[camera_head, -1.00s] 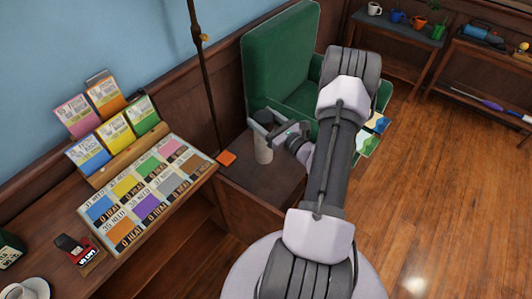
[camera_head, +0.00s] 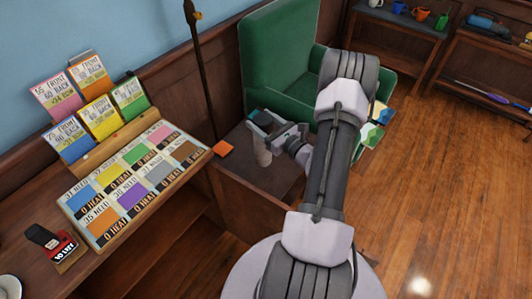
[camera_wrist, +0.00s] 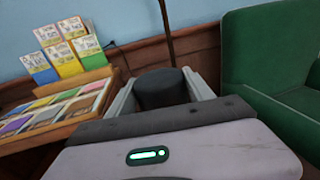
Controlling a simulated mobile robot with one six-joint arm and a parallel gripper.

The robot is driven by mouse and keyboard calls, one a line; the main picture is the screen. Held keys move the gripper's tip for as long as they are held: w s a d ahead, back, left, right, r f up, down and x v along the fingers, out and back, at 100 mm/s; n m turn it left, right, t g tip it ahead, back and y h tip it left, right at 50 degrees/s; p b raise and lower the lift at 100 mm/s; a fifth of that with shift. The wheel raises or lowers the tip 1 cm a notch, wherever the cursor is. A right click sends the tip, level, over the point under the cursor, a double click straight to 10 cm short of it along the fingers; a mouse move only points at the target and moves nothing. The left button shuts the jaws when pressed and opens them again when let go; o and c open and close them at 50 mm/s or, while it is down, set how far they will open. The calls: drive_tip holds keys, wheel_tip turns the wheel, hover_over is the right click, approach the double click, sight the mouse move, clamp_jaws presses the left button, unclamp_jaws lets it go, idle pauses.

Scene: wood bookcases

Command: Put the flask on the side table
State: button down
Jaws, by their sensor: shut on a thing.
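In the wrist view, the flask's dark top (camera_wrist: 162,88) sits between the two fingers of my gripper (camera_wrist: 162,98). The flask is upright, over the dark side table (camera_head: 282,177) beside the green armchair. I cannot tell whether its base touches the tabletop. My arm hides part of the table's right side.
An orange square (camera_head: 223,148) lies at the table's left corner. A green armchair (camera_head: 280,60) stands behind the table. A desk with a board of coloured cards (camera_head: 130,185) is at left. Open wood floor (camera_head: 450,190) is at right.

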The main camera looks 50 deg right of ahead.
sight(262, 143)
wheel_tip(262, 143, down, 10)
drive_tip(key=b, duration=0.4)
drive_tip(key=shift+f+b, duration=0.15)
drive_tip(key=shift+b, duration=0.15)
drive_tip(key=shift+f, duration=0.2)
drive_tip(key=shift+c, duration=2)
unclamp_jaws()
drive_tip(key=shift+r, duration=0.1)
